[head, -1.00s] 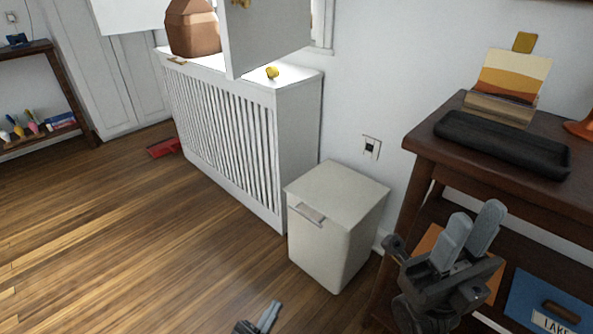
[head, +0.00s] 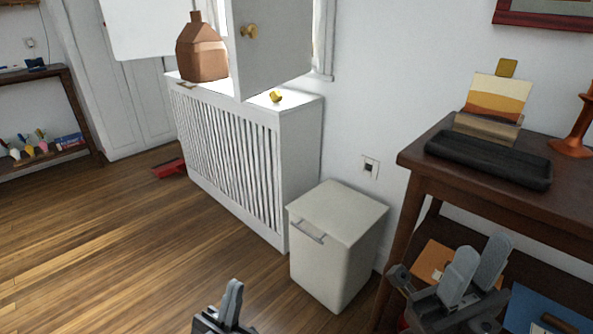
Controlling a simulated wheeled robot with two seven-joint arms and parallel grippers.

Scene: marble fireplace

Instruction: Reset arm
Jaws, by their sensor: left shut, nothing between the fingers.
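My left gripper (head: 234,284) shows at the bottom of the head view, left of the middle. Its grey fingers are together with nothing between them, and it is over the wooden floor. My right gripper (head: 480,258) is at the lower right, its two broad grey fingers pointing up with a narrow gap between them. Nothing shows in that gap. It is in front of the dark wooden table's lower shelf and hides part of it.
A white bin (head: 338,240) stands on the floor between the grippers. A slatted white radiator cover (head: 302,150) is behind it, with a brown bottle (head: 203,55) on top. The dark table (head: 470,190) holds a black tray (head: 490,160). Open floor (head: 110,240) lies left.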

